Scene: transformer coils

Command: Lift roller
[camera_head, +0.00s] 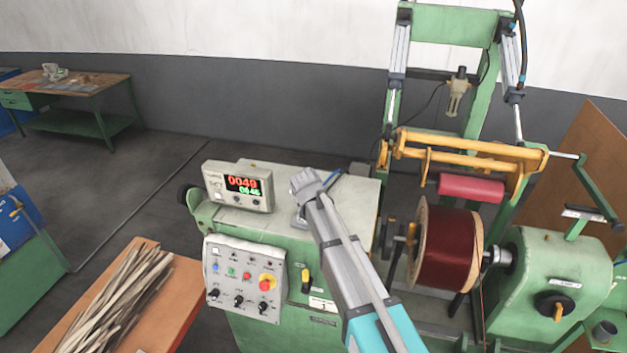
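A red roller (471,188) hangs level below a yellow bar frame (462,151) on the green winding machine at the right. It sits above and behind a large spool of dark red wire (449,250) with wooden flanges. My arm reaches up from the bottom centre, and its grey end with my gripper (305,184) is over the machine's cabinet top, left of the roller and well apart from it. The fingers are too small and unclear to show whether they are open. I see nothing held.
A counter display (238,186) and a control panel (244,279) with buttons are left of my arm. A green upright frame (478,101) rises behind the roller. A table with wooden strips (116,301) stands at lower left. The floor beyond is clear.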

